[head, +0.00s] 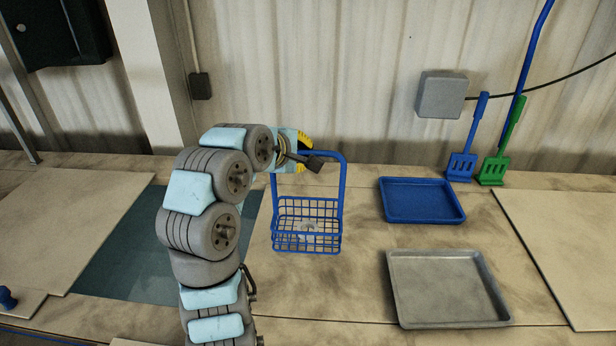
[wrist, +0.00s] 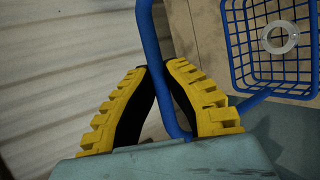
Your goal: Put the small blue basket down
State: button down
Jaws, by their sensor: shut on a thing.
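The small blue basket (head: 306,225) hangs upright from its tall handle in the head view, over the bench. My gripper (head: 314,157) is shut on the top of that handle, at its left part. In the wrist view the yellow-and-black fingers of my gripper (wrist: 163,72) close around the blue handle bar. The basket's wire body (wrist: 240,50) shows at the upper right there. A pale ring (wrist: 280,37) lies inside the basket. I cannot tell whether the basket's bottom touches the bench.
A blue tray (head: 422,219) and a grey tray (head: 400,317) lie to the right of the basket. A blue spatula (head: 461,166) and a green spatula (head: 493,170) lean at the back wall. A dark teal panel (head: 120,262) lies left of my arm.

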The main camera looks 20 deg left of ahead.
jog(key=w+a+f+p, duration=0.1)
jog(key=w+a+f, duration=0.1)
jog(key=w+f, duration=0.5)
jog(key=shift+w+a+f, duration=0.2)
jog(key=shift+w+a, duration=0.05)
jog(key=shift+w, duration=0.55)
jog(key=shift+w+f+p, duration=0.1)
jog(key=shift+f+p, duration=0.25)
jog(key=shift+f, duration=1.3)
jog(key=c, duration=1.2)
grip_release()
jog(key=shift+f, duration=0.1)
jog(key=shift+c, duration=0.2)
jog(key=b+v, duration=0.1)
jog(key=v, duration=1.1)
